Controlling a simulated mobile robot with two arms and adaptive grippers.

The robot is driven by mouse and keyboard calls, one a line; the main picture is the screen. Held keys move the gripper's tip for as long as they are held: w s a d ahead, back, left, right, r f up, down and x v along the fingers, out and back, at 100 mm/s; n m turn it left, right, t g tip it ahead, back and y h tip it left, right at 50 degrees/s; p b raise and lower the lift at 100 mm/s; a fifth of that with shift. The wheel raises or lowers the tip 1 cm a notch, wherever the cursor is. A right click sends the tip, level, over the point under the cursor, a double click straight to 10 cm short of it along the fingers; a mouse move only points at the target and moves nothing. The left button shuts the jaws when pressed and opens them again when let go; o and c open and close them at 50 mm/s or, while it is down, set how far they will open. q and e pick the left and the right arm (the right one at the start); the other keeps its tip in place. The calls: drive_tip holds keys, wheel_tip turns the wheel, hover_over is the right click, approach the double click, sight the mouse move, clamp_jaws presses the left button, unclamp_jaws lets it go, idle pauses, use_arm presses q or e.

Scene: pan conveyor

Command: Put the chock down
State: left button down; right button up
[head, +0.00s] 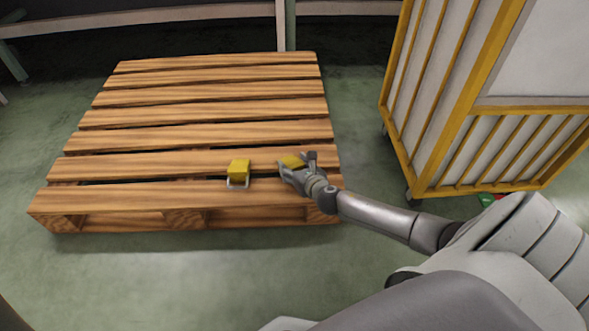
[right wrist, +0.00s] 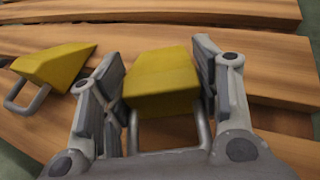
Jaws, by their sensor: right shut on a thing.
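Two yellow chocks with grey handles show. One chock (head: 291,162) is in my right gripper (head: 298,164), over the front right part of the wooden pallet (head: 205,136). In the right wrist view the held chock (right wrist: 162,82) sits between the fingers of my right gripper (right wrist: 158,90), its handle toward the palm. I cannot tell whether its underside touches the boards. The other chock (head: 239,170) rests on the pallet's front boards to the left, apart from the gripper; it also shows in the right wrist view (right wrist: 55,65). My left gripper is not in view.
A yellow-framed cage cart (head: 470,110) with white panels stands right of the pallet. A grey post (head: 286,25) and rail are behind it. The pallet's middle and back boards are bare. Green floor (head: 130,280) is clear in front.

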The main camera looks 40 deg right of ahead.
drive_tip(key=shift+r, duration=0.1)
drive_tip(key=o, duration=1.2)
